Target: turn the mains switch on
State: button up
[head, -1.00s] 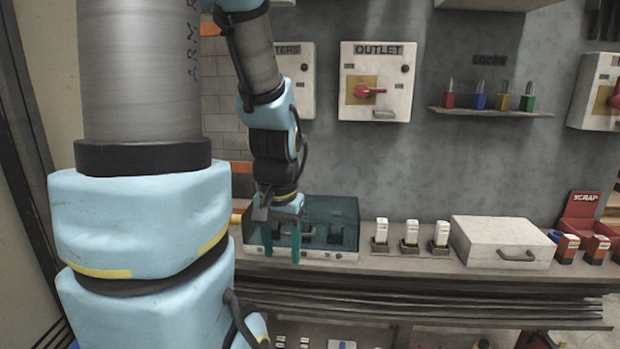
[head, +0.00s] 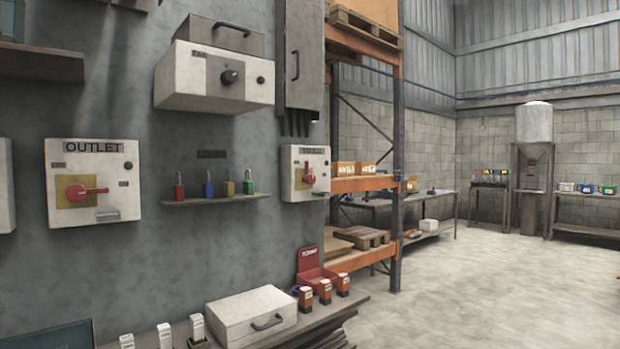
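No switch that I can read as "mains" shows now. A white box labelled OUTLET (head: 93,183) hangs on the grey wall at the left, with a red rotary handle (head: 88,191) lying roughly level on a yellow plate. A smaller white box (head: 306,172) at the wall's right end also has a red handle (head: 309,178) on a yellow plate; its label is too small to read. My gripper is out of view.
A shelf with several coloured padlocks (head: 215,200) is between the two red-handled boxes. Below, the bench holds a white case (head: 251,316), white blocks, small orange-brown boxes and a red scrap bin (head: 314,267). Orange racking (head: 397,150) stands right; the floor (head: 460,290) beyond is open.

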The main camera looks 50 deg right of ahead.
aim_at(309, 178)
jog(key=u, duration=0.5)
jog(key=k+l+u, duration=0.15)
jog(key=l+u, duration=0.35)
jog(key=k+l+u, duration=0.2)
jog(key=u, duration=0.3)
jog(key=k+l+u, duration=0.2)
jog(key=k+l, duration=0.15)
jog(key=k+l+u, duration=0.15)
jog(key=k+l, duration=0.15)
jog(key=k+l+u, duration=0.2)
jog(key=k, duration=0.3)
jog(key=k+l+u, duration=0.2)
jog(key=k, duration=0.25)
